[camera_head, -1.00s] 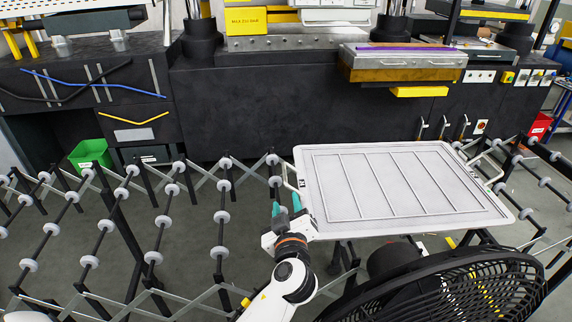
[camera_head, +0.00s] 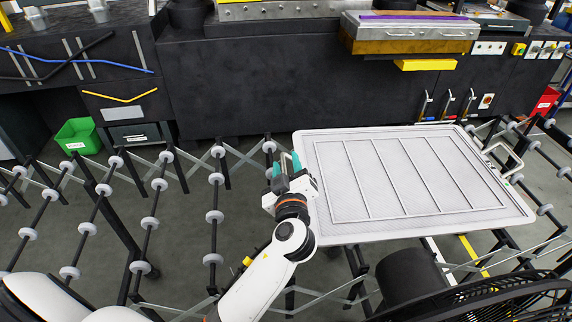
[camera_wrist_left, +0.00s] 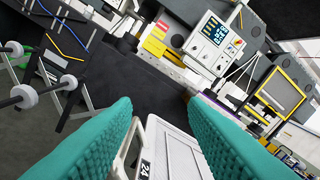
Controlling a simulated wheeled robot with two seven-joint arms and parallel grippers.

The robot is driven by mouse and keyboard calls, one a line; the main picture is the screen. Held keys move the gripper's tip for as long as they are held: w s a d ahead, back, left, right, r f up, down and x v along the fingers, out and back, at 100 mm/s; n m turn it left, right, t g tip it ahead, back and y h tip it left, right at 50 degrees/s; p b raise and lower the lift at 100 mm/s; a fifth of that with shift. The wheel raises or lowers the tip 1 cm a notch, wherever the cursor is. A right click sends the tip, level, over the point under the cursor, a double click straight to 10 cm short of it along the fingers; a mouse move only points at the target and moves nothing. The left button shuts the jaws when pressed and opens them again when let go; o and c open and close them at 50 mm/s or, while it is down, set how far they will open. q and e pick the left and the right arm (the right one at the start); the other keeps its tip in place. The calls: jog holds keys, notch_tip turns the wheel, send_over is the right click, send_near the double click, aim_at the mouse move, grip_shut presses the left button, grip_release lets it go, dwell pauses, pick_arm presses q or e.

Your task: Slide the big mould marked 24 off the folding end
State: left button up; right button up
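The big mould (camera_head: 322,218) is a pale, flat rectangular tray with ribs across its inner panel. It lies flat right of centre in the head view, over the roller frame. A handle (camera_head: 505,157) shows at its right end. In the left wrist view the mould's corner (camera_wrist_left: 178,155) carries the mark 24, with part of a pale handle (camera_wrist_left: 122,158) beside it. My left gripper (camera_head: 287,162) is at the mould's left edge, its teal fingers (camera_wrist_left: 160,110) apart around the handle area. Whether they touch the handle is hidden. My right gripper is out of view.
Roller conveyor tracks (camera_head: 215,216) on folding lattice legs spread left of the mould, with bare rollers. A black fan-like grille (camera_head: 490,300) is close at lower right. A dark press bench (camera_head: 270,90) stands behind. A green bin (camera_head: 78,136) is on the floor at left.

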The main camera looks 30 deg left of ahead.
pick_arm(q)
send_near(284, 168)
jog(key=x, duration=0.2)
jog(key=shift+w+a+p, duration=0.15)
jog(key=shift+w+p, duration=0.1)
jog(key=shift+p, duration=0.15)
jog(key=p+x, duration=0.2)
jog(key=x, duration=0.4)
jog(key=shift+w+a+f+p, duration=0.15)
jog(key=shift+w+f+p, duration=0.05)
jog(key=shift+p, duration=0.2)
jog(key=shift+w+a+f, duration=0.1)
jog(key=shift+w+a, duration=0.15)
jog(key=shift+w, duration=0.2)
jog(key=shift+c, duration=0.2)
grip_shut()
